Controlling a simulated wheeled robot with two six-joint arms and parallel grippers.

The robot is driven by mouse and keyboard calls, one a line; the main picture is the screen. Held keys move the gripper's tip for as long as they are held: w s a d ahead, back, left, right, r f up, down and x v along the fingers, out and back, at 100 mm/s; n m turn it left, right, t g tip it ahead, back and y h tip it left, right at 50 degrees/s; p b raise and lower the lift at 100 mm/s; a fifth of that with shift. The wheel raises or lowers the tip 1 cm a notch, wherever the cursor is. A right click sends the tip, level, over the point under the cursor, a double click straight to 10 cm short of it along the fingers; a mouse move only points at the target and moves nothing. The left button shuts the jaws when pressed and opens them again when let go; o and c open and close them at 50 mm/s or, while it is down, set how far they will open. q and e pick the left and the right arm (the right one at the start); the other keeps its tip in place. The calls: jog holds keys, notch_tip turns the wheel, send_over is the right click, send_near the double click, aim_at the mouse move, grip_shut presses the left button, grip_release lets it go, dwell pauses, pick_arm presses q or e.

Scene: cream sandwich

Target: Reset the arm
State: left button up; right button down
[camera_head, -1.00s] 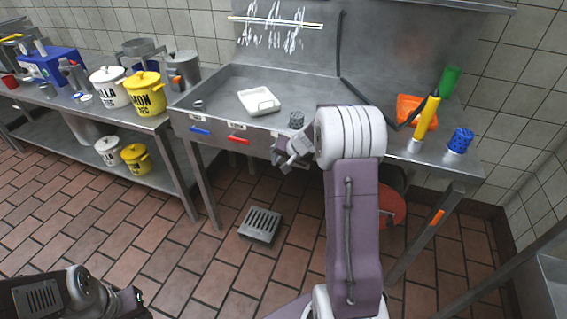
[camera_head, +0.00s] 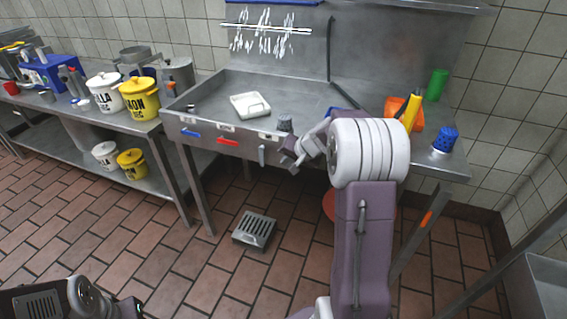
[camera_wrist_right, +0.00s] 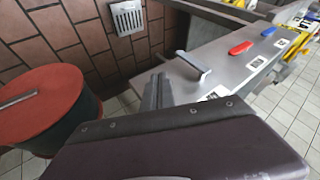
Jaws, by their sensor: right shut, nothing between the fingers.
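My right arm rises from the bottom of the head view, and its gripper (camera_head: 291,158) is in front of the metal sink table's (camera_head: 290,86) front panel. In the right wrist view the fingers of this gripper (camera_wrist_right: 157,92) are together, with nothing between them. They are near a grey handle (camera_wrist_right: 190,64) on the panel; whether they touch it I cannot tell. My left arm shows at the bottom left of the head view, and its gripper is not clearly visible there.
A white tray (camera_head: 250,106) and a dark grey cup (camera_head: 285,123) stand on the table. A red-topped bin (camera_wrist_right: 40,100) is close to my right gripper. The floor in front is mostly clear.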

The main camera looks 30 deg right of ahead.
pick_arm(q)
jog(key=shift+w+a+r+p, duration=0.2)
jog(key=shift+w+r+p, duration=0.1)
jog(key=shift+r+p, duration=0.25)
pick_arm(e)
jog(key=v, duration=0.5)
jog(key=shift+a+r, duration=0.2)
jog(key=shift+r, duration=0.05)
jog(key=shift+w, duration=0.1)
